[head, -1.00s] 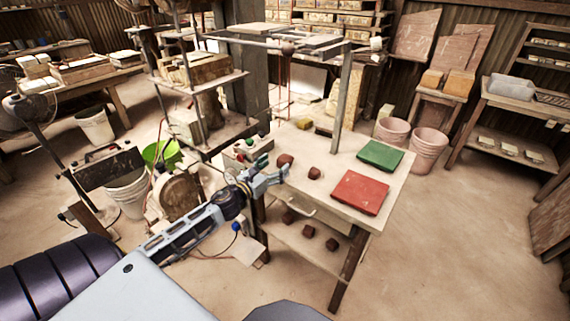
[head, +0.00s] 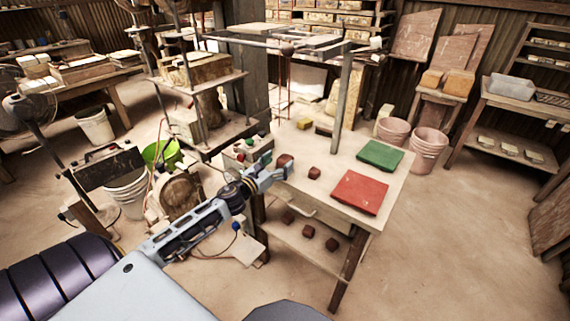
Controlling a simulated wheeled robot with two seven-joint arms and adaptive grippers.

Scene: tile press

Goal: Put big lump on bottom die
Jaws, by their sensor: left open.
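The bigger dark red-brown lump (head: 285,159) sits on the near left part of the pale table (head: 325,152). A smaller lump (head: 314,173) lies to its right. My left gripper (head: 288,171) is open at the table's left edge, its fingertips close to the big lump and partly covering it. I cannot tell whether they touch. A press (head: 200,81) with posts and shelves stands to the left behind the table. I cannot make out for sure which part is the bottom die. My right gripper is not in view.
A green slab (head: 380,155) and a red slab (head: 360,192) lie on the table's right side. Several lumps (head: 309,231) rest on its lower shelf. Pinkish buckets (head: 428,148) stand behind. A small control box with buttons (head: 243,150) is left of the lump.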

